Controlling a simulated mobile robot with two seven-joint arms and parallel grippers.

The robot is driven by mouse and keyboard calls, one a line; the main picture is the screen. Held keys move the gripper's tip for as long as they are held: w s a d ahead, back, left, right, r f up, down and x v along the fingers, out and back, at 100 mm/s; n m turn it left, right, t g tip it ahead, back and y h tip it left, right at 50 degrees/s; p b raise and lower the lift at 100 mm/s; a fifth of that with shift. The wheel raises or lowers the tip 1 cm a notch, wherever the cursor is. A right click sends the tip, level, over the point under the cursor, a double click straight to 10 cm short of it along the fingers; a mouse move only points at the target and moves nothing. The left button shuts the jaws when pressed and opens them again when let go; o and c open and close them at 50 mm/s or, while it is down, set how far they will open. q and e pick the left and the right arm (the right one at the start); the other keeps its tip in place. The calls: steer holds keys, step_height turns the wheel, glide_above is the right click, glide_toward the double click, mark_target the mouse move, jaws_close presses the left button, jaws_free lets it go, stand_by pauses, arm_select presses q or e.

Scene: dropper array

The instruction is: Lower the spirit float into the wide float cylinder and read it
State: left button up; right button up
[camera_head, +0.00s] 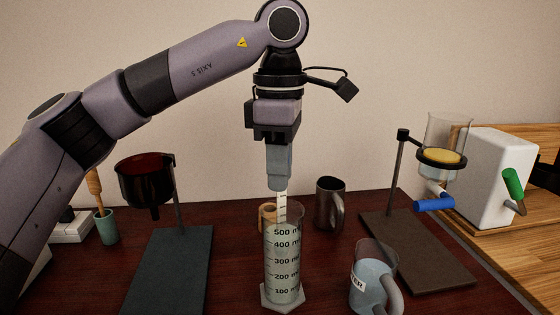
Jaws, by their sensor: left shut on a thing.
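My left gripper (279,182) points straight down in the head view, above the wide float cylinder. It is shut on the top of a thin pale stem with dark scale marks, the spirit float (282,205). The stem reaches down to the mouth of the cylinder; how far its lower end sits inside I cannot tell. The wide float cylinder (284,268) is clear, stands upright on a pale hexagonal foot, and has black marks from 100 to 500 ml. It looks filled with clear liquid. My right gripper is not in view.
A glass jug (372,285) of liquid stands just right of the cylinder. A dark metal mug (328,205) and a tan roll-like object (267,216) are behind it. A stand with a dark red bowl (146,180) is left; a stand with a glass funnel (446,140) is right.

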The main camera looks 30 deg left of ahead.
arm_select(q)
step_height(320, 180, down, 2)
steer(key=shift+f+b, duration=0.15)
steer(key=shift+b, duration=0.45)
steer(key=shift+f+b, duration=0.3)
steer(key=shift+f, duration=0.25)
steer(key=o, duration=0.8)
step_height(320, 180, up, 7)
steer(key=shift+r+p, duration=0.1)
steer(key=shift+p, duration=0.9)
step_height(320, 180, up, 7)
steer(key=p, duration=0.8)
